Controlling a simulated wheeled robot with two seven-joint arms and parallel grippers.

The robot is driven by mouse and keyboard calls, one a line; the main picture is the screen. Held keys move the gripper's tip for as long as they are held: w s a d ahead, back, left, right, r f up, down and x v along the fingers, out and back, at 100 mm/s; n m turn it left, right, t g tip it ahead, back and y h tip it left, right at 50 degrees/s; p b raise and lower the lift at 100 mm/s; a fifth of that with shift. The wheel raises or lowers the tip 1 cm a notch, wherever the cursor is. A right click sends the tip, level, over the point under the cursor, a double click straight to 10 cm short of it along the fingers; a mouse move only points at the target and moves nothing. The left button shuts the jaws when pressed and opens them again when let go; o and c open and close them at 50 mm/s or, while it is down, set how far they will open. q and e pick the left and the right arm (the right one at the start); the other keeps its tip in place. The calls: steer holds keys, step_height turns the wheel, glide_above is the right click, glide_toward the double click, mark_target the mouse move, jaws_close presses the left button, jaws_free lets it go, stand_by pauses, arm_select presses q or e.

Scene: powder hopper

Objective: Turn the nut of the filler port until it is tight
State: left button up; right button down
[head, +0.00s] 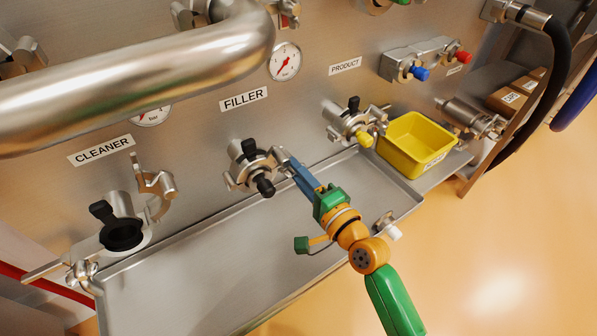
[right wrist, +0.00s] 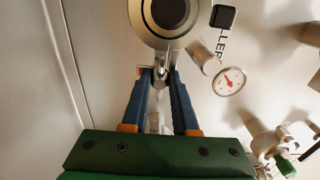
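The filler port (head: 250,165) is a metal fitting with a black knob below the FILLER label (head: 243,99). Its clamp nut is at its right side, mostly covered by my right gripper (head: 284,158) in the head view. In the right wrist view, the round port (right wrist: 166,12) is at the top, and the small metal nut (right wrist: 160,76) is between the blue fingertips of my right gripper (right wrist: 160,84). The fingers are close together and appear to touch the nut on both sides. My left gripper is out of view.
A steel tray (head: 200,270) runs below the ports. The cleaner port (head: 120,232) is to the left and the product port (head: 345,122) to the right. A yellow bin (head: 408,160) stands at the right. A thick steel pipe (head: 130,85) crosses the upper left.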

steer(key=m+p, duration=0.1)
steer(key=m, duration=0.2)
steer(key=shift+r+p, duration=0.3)
steer(key=shift+p, duration=0.05)
steer(key=m, duration=0.3)
steer(key=shift+p, duration=0.35)
steer(key=shift+f+m, duration=0.1)
steer(key=shift+m, duration=0.6)
steer(key=shift+f, duration=0.15)
steer(key=shift+r+m+p, duration=0.2)
steer(key=shift+m+p, duration=0.2)
steer(key=shift+m, duration=0.5)
steer(key=m+p, duration=0.1)
steer(key=m, duration=0.2)
steer(key=shift+r, duration=0.15)
steer(key=shift+m+p, duration=0.4)
steer(key=shift+m, duration=0.6)
steer(key=shift+f+m, duration=0.2)
steer(key=shift+m, duration=0.4)
steer(key=shift+f, duration=0.15)
steer(key=shift+r+m+p, duration=0.25)
steer(key=shift+m+p, duration=0.1)
steer(key=shift+m, duration=0.35)
steer(key=c, duration=1.1)
jaws_free()
steer(key=shift+f+m, duration=0.1)
steer(key=shift+m, duration=0.6)
steer(key=shift+o, duration=0.9)
steer(key=shift+f, duration=0.15)
